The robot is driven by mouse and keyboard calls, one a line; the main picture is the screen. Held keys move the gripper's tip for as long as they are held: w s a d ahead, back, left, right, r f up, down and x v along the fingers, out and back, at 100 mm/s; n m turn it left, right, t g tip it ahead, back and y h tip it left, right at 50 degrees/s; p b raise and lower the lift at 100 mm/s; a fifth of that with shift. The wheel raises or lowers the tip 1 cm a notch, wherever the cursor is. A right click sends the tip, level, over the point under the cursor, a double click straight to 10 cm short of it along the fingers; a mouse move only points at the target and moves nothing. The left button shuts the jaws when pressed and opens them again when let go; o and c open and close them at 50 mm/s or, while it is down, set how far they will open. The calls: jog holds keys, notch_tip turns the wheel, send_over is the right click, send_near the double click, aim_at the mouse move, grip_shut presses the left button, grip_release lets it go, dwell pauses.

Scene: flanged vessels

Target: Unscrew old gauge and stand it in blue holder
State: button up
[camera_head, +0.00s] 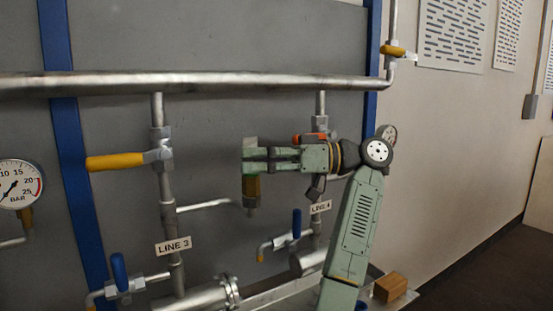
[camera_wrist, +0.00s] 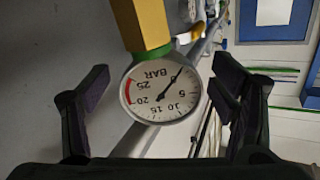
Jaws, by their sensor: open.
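A round white BAR gauge (camera_wrist: 160,92) with a red band shows upside down in the wrist view. Its yellow-brass hex fitting (camera_wrist: 142,25) is at the top of that view. My gripper (camera_wrist: 160,82) is open, with one finger on each side of the dial and visible gaps between. In the head view my gripper (camera_head: 252,156) is at the brass fitting (camera_head: 251,190) on the side pipe from LINE 3; the dial is hidden there by the fingers. A small blue patch (camera_head: 361,305) shows beside my arm at the bottom; I cannot tell if it is the blue holder.
Another gauge (camera_head: 18,184) is at the far left. The LINE 3 pipe (camera_head: 168,215) carries a yellow-handled valve (camera_head: 118,161). A blue-handled valve (camera_head: 296,225) is below my gripper. A wooden block (camera_head: 390,287) lies at the lower right. A long horizontal pipe (camera_head: 230,83) runs above.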

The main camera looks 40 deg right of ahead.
jog(key=v, duration=1.1)
jog(key=shift+s, duration=0.15)
jog(key=shift+c, duration=0.6)
